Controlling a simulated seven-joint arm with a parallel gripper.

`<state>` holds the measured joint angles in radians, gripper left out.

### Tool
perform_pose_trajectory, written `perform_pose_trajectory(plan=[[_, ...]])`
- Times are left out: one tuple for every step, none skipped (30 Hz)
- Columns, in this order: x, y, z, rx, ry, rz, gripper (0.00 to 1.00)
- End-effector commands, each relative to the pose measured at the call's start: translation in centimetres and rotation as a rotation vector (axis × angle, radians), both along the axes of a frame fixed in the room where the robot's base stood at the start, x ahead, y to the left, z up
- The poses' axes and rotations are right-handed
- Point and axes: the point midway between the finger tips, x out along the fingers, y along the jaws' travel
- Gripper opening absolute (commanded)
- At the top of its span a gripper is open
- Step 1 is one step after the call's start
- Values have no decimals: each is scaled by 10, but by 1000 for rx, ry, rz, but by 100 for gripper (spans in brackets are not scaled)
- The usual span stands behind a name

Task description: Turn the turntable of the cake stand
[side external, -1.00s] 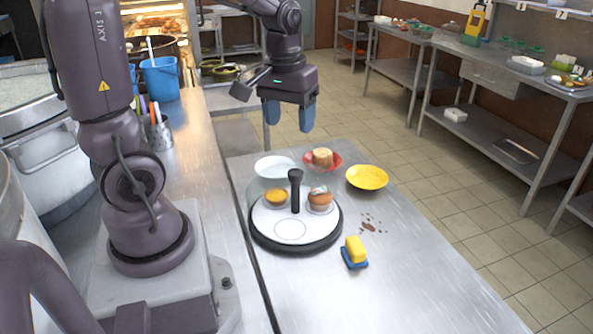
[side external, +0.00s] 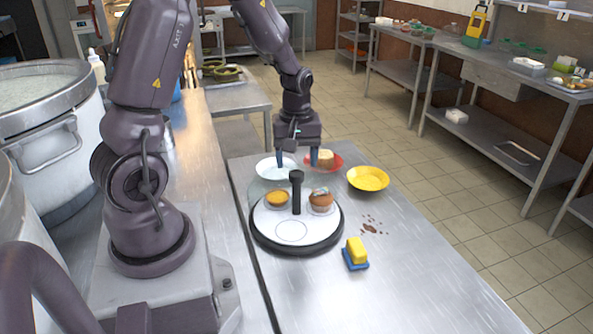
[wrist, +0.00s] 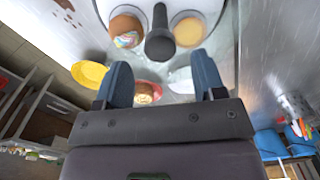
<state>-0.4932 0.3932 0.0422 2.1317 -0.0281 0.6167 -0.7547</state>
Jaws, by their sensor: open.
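The cake stand's round white turntable (side external: 316,229) has a dark rim and sits on the steel table. A black upright handle (side external: 296,190) rises from it, and it also shows in the wrist view (wrist: 160,38). A yellow tart (side external: 277,198) and a cupcake with a pale, colored top (side external: 321,200) rest on the turntable on either side of the handle. An empty circle is marked at its front. My gripper (side external: 298,161) is open and empty, pointing down behind the handle, above the far bowls. Its two blue fingers (wrist: 162,85) are wide apart in the wrist view.
Behind the turntable are a white bowl (side external: 268,165), a red plate (side external: 336,160) holding a brown cake and a yellow bowl (side external: 367,179). A yellow and blue sponge (side external: 356,253) and brown crumbs (side external: 371,225) lie to the right. The table front is clear.

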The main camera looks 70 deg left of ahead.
Motion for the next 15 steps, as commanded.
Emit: perform_pose_trajectory(plan=[[-1, 0, -10, -3, 5, 0, 63], [-1, 0, -14, -2, 4, 0, 63], [-1, 0, -19, -2, 4, 0, 63], [0, 0, -23, -1, 2, 0, 63], [-1, 0, -25, 0, 2, 0, 63], [0, 0, -29, 0, 2, 0, 63], [0, 0, -31, 0, 1, 0, 63], [0, 0, -32, 0, 1, 0, 63], [0, 0, -34, 0, 1, 0, 63], [0, 0, -35, 0, 0, 0, 63], [0, 0, -35, 1, 0, 0, 63], [0, 0, -36, 1, 0, 0, 63], [0, 0, -36, 1, -1, 0, 63], [0, 0, -36, 1, -1, 0, 63], [0, 0, -36, 1, -1, 0, 63]])
